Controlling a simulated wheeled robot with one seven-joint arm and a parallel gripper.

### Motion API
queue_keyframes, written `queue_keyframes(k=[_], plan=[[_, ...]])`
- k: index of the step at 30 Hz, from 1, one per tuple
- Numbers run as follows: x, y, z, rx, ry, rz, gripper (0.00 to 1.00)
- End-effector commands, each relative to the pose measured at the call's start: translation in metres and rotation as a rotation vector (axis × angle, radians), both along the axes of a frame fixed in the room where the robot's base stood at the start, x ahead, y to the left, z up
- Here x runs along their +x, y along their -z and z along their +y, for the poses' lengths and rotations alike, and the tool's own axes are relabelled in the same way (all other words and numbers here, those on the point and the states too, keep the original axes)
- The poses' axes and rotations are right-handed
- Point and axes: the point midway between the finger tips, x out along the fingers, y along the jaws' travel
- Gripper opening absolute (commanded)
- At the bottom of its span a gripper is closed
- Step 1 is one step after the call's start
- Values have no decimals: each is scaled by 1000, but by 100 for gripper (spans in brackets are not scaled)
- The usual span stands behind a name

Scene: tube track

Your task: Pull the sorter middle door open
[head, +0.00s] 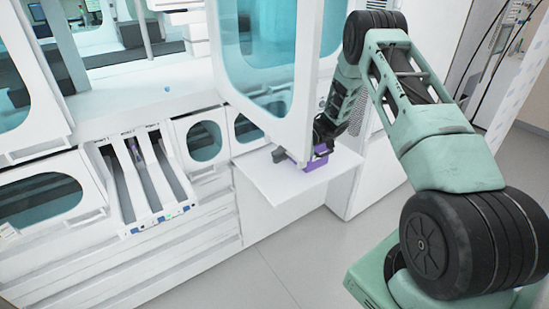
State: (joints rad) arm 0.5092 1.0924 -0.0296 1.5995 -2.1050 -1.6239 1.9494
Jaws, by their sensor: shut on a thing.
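The sorter middle door (313,75) is a tall white frame with a rounded teal window. In the head view it stands at an angle out from the sorter front, with its lower corner above a white shelf. My gripper (312,146) is at the lower right edge of this door, shut on it. Dark gripper parts and a purple piece (318,163) show there; I cannot tell whether the purple piece belongs to the gripper or lies below it. The exact contact is hidden by the door frame and the gripper itself.
The white shelf (262,183) juts out below the gripper. A rack with open lanes (137,215) sticks out at left. Another teal-windowed door (15,65) stands at far left. Low windowed panels (205,141) line the front. Grey floor (310,255) is clear in front.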

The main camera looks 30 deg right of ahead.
Motion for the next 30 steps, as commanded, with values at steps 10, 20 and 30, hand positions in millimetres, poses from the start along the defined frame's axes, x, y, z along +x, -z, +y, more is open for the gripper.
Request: queue_keyframes(k=[10,20,30], plan=[[3,0,-8,-1,-34,-5,0],[4,-1,-7,0,-32,-6,21],[3,0,-13,-1,-33,-5,21]])
